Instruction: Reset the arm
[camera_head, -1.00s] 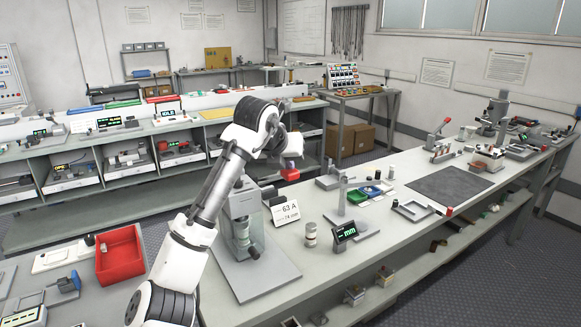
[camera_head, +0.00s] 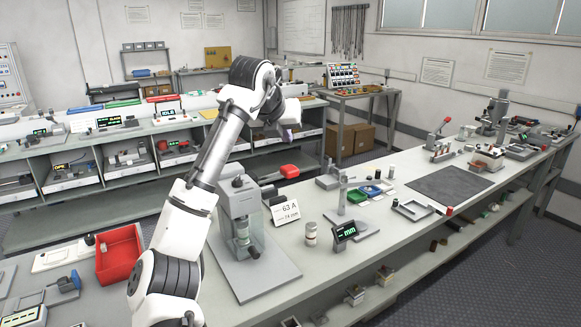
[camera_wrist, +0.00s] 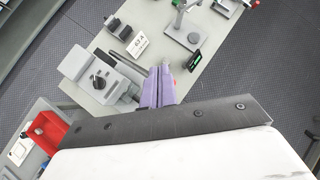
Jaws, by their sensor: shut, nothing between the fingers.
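My arm rises from the lower left of the head view and bends over at its elbow above the near bench. My gripper (camera_head: 288,134) hangs small at the end of the arm, pointing down. In the wrist view the two purple fingers of my gripper (camera_wrist: 162,80) are together with nothing between them. They are above the bench, beside the grey test press (camera_wrist: 97,77).
A "63 A" card (camera_head: 286,211), a small cylinder (camera_head: 311,233) and a gauge with a green display (camera_head: 345,232) stand right of the press. A red bin (camera_head: 121,256) lies left. The dark mat (camera_head: 450,184) is bare. Another bench with bays is behind.

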